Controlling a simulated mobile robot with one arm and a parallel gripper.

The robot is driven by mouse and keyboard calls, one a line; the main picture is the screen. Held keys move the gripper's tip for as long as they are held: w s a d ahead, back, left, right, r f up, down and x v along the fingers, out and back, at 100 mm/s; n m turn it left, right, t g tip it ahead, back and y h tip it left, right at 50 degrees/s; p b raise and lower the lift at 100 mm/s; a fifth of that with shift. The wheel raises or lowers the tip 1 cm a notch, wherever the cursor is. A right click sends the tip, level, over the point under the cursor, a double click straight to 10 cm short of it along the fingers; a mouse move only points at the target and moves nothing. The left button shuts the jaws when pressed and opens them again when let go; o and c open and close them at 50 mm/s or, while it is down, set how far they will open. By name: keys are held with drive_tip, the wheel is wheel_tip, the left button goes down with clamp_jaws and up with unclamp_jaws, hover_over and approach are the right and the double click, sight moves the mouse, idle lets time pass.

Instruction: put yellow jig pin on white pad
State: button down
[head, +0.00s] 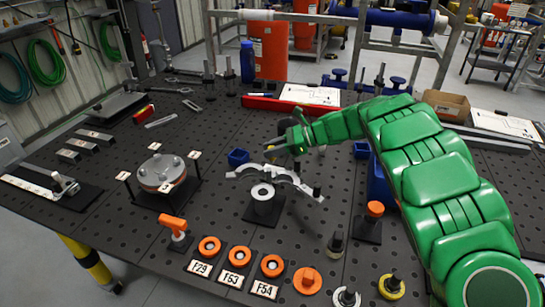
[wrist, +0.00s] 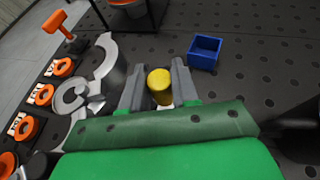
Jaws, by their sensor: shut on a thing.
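A yellow jig pin (wrist: 159,82), a short cylinder with a round top, is between the two grey fingers of my gripper (wrist: 158,88) in the wrist view. The gripper is shut on it. In the head view my gripper (head: 288,146) is above the dark perforated table, behind the silver curved bracket; the pin is not clear there. A small white patch (wrist: 167,107) shows just below the pin in the wrist view. I cannot tell whether it is the white pad, or whether the pin touches it.
A small blue bin (wrist: 204,52) stands close by; it also shows in the head view (head: 238,157). The silver bracket (head: 300,184) and a grey ringed post (head: 263,200) are in front. Orange rings (head: 209,247) with tags line the front. A round flange (head: 161,172) stands left.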

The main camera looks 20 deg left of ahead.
drive_tip(key=shift+w+a+f, duration=0.1)
drive_tip(key=shift+f, duration=1.55)
drive_tip(key=shift+f, duration=0.1)
drive_tip(key=c, duration=0.8)
unclamp_jaws()
drive_tip(key=shift+v, duration=6.05)
